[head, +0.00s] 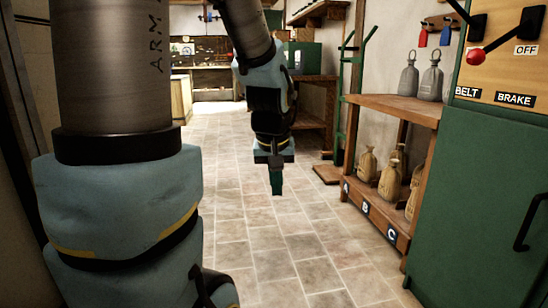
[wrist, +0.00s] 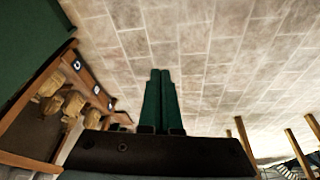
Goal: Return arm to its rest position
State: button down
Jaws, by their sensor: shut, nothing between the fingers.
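My gripper (head: 276,182) hangs down in the middle of the head view, above the tiled floor, at the end of my bent arm. Its green fingers are together with nothing between them. In the wrist view the gripper (wrist: 160,82) shows its two fingers side by side, touching, over bare floor tiles. It touches nothing in either view.
At right stands a wooden shelf (head: 398,108) with sacks (head: 390,180) below and grey weights (head: 431,78) on top. A green cabinet (head: 470,200) with a lever panel (head: 500,60) is nearer. A green hand truck (head: 350,100) stands farther back. The floor (head: 270,240) between is clear.

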jog(key=s+a+f+g, duration=0.2)
jog(key=s+a+f, duration=0.4)
jog(key=a, duration=0.1)
notch_tip(320, 180, up, 37)
jog(key=p, duration=3.7)
jog(key=shift+s+a+m+p, duration=0.2)
jog(key=shift+m+p, duration=0.1)
jog(key=shift+m, duration=0.1)
